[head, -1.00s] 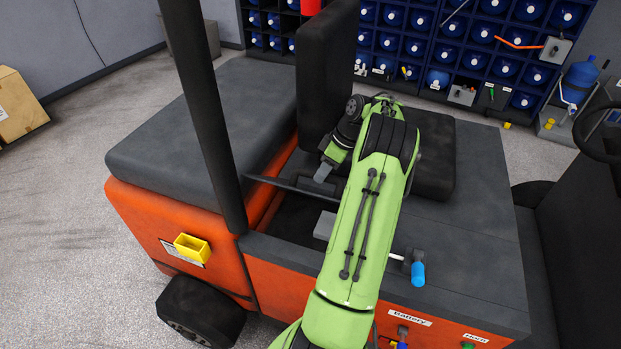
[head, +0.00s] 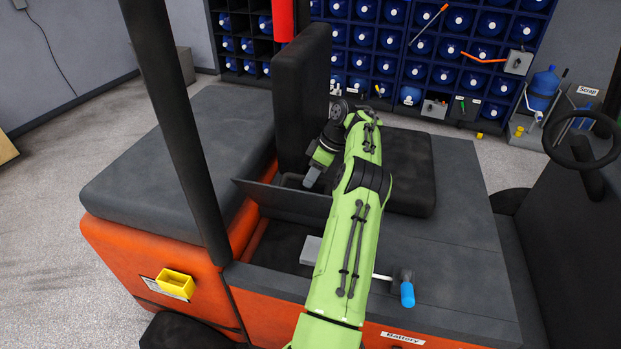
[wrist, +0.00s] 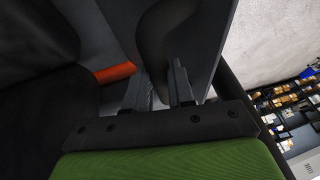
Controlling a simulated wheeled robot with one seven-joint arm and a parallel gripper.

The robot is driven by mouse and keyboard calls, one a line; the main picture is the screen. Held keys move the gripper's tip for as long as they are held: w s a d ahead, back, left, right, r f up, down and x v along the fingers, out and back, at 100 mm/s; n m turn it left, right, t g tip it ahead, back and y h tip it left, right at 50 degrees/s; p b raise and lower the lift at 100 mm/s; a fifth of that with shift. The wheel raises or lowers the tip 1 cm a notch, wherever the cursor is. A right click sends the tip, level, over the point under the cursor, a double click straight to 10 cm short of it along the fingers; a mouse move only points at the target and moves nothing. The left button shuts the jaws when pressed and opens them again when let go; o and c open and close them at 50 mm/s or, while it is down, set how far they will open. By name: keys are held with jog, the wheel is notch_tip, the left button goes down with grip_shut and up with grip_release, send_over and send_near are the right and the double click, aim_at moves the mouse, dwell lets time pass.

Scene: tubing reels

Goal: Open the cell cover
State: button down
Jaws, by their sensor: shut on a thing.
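The cell cover (head: 282,203) is a dark grey panel, tilted up over an opening in the orange vehicle's deck in the head view. In the wrist view, a grey panel surface (wrist: 205,35) that looks like the cover lies just beyond the fingers. My gripper (head: 312,177) is at the cover's upper edge, partly hidden by my arm.
The opening (head: 276,246) shows a dark inside and a grey block (head: 311,249). An upright black seat back (head: 302,95) stands close behind my gripper. A black post (head: 178,120) rises at left. A blue-handled lever (head: 407,292) is right of my arm.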

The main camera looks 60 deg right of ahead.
jog(key=shift+s+f, duration=0.2)
jog(key=shift+f, duration=0.3)
jog(key=c, duration=1.3)
grip_release()
jog(key=shift+o, duration=1.3)
jog(key=shift+w+d+f, duration=0.1)
jog(key=shift+d+f, duration=0.05)
jog(key=shift+d, duration=0.15)
jog(key=shift+o, duration=0.4)
jog(key=shift+w+d, duration=0.1)
jog(key=shift+d, duration=0.2)
jog(key=shift+a, duration=0.25)
